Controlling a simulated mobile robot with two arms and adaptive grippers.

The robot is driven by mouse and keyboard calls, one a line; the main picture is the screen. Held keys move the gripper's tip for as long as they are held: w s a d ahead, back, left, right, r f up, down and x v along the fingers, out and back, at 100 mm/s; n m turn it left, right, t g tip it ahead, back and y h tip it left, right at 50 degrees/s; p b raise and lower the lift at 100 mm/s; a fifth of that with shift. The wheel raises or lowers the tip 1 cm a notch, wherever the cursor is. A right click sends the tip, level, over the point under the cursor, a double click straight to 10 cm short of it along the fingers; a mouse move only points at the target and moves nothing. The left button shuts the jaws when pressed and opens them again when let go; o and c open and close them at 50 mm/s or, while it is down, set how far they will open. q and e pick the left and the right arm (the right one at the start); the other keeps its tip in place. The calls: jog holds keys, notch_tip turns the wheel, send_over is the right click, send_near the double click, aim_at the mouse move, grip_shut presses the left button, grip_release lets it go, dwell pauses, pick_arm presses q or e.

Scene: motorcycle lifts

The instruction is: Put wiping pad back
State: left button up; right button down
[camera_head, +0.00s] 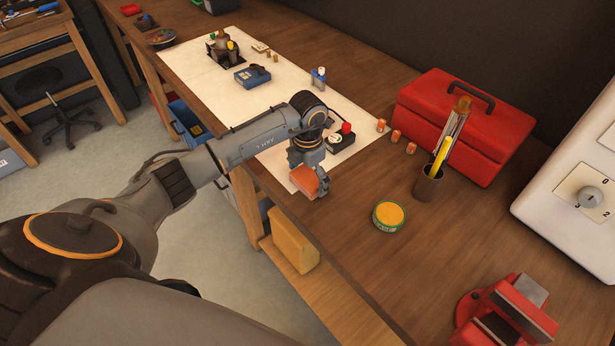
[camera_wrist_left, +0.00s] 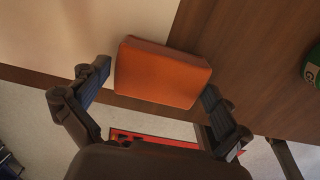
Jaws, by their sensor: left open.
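An orange block-shaped pad (camera_head: 303,180), the only thing here that looks like the wiping pad, is at the front edge of the long wooden workbench, by the near end of the white mat. My left gripper (camera_head: 309,170) is over it, pointing down. In the left wrist view the pad (camera_wrist_left: 162,75) lies between the two spread fingers of the left gripper (camera_wrist_left: 155,82). A gap shows on the left finger's side; the right finger is close to the pad's edge, and I cannot tell if it touches. My right gripper is not in view.
Near the gripper are a small black box with a red knob (camera_head: 342,139), a green-and-yellow tin (camera_head: 388,216) and a holder with pencils (camera_head: 428,185). A red toolbox (camera_head: 467,122) and red vise (camera_head: 507,315) stand further right. A yellow block (camera_head: 293,240) sits on the lower shelf.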

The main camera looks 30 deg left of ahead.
aim_at(308, 177)
pick_arm(q)
jog(key=shift+r, duration=0.25)
notch_tip(308, 177, up, 12)
jog(key=b, duration=0.4)
